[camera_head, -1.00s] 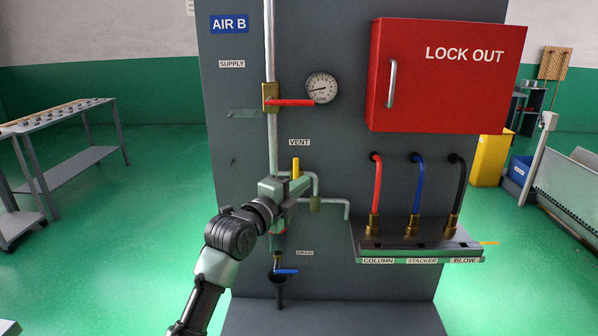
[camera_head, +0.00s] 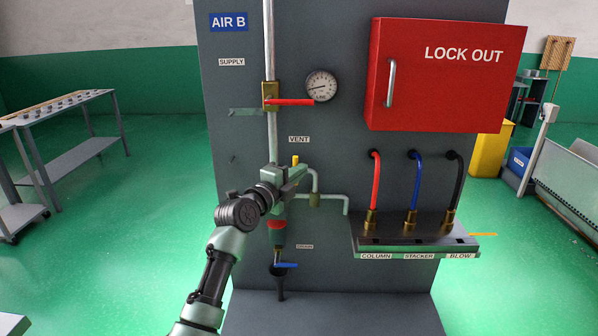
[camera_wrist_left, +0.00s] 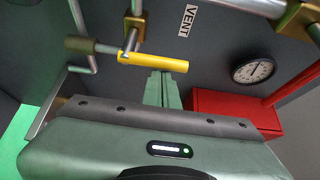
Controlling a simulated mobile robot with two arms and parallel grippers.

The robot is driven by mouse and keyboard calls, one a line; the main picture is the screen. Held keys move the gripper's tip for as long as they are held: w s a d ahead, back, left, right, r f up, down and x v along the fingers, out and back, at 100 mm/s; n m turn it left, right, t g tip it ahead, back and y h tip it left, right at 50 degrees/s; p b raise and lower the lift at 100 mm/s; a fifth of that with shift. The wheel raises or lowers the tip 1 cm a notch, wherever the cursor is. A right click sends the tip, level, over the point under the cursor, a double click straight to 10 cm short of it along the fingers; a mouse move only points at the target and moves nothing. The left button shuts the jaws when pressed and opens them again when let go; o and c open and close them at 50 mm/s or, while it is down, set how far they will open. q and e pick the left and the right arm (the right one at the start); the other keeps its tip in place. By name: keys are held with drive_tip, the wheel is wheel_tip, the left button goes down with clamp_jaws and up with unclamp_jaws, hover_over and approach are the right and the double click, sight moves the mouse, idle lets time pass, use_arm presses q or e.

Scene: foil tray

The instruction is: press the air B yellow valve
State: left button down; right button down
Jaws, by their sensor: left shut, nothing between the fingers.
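The yellow valve handle (camera_head: 295,160) is on the pipe below the VENT label (camera_head: 299,139), on the grey AIR B panel. My left gripper (camera_head: 298,174) is in front of the panel and covers the lower part of the handle. In the left wrist view the yellow handle (camera_wrist_left: 155,62) lies crosswise just beyond the tips of my left gripper (camera_wrist_left: 161,75). The fingers are together with nothing between them. I cannot tell whether the tips touch the handle. My right gripper is out of view.
A red-handled supply valve (camera_head: 290,102) and a gauge (camera_head: 321,86) are above. A blue-handled drain valve (camera_head: 286,265) is below. The red LOCK OUT box (camera_head: 440,90) and a hose shelf (camera_head: 415,238) are at the right.

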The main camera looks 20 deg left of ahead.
use_arm(q)
drive_tip(key=a+f+n+t+y+b, duration=0.2)
drive_tip(key=n+y+b, duration=0.3)
drive_tip(key=n, duration=0.7)
drive_tip(key=s+a+f+n+t+y+b, duration=0.1)
drive_tip(key=a+n+t+y+b, duration=0.2)
drive_tip(key=n, duration=0.9)
drive_tip(key=shift+s+a+f+n+t+y+b, duration=0.2)
drive_tip(key=shift+s+f+n+t+y+b, duration=0.15)
drive_tip(key=shift+y+b, duration=1.35)
drive_tip(key=shift+f+n+y, duration=0.1)
drive_tip(key=shift+n+y, duration=0.15)
drive_tip(key=shift+y, duration=0.05)
